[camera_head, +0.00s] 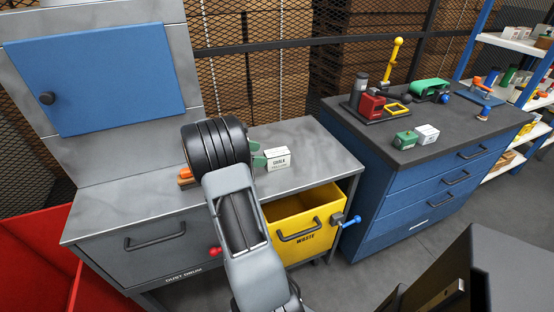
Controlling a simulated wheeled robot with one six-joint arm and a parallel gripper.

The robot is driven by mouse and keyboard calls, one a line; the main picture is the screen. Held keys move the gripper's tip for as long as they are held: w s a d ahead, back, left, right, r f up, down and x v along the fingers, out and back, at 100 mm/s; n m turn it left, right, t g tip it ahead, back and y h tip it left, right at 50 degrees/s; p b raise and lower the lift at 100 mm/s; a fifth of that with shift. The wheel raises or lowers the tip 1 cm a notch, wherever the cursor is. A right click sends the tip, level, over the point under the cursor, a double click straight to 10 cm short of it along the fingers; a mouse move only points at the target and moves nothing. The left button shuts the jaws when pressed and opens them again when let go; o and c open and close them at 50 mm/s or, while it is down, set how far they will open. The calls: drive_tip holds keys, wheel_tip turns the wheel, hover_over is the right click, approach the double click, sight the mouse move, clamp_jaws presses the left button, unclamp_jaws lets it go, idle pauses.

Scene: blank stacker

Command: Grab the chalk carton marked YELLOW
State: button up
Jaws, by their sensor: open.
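A white carton (278,158) printed CHALK stands upright on the grey steel bench top. A smaller second line on its label is too small to read, so I cannot tell its colour word.
An orange-topped item (185,176) lies left of my wrist on the bench (130,208). An open yellow WASTE drawer (318,217) sticks out below. The blue cabinet (385,185) carries a red-and-yellow tool (372,105) and a green device (430,87). Shelves stand far right.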

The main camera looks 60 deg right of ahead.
sight(267, 154)
drive_tip(key=shift+x, duration=2.65)
drive_tip(key=shift+r, duration=0.1)
drive_tip(key=c, duration=1.1)
drive_tip(key=shift+o, duration=0.2)
drive_tip(key=shift+r, duration=0.1)
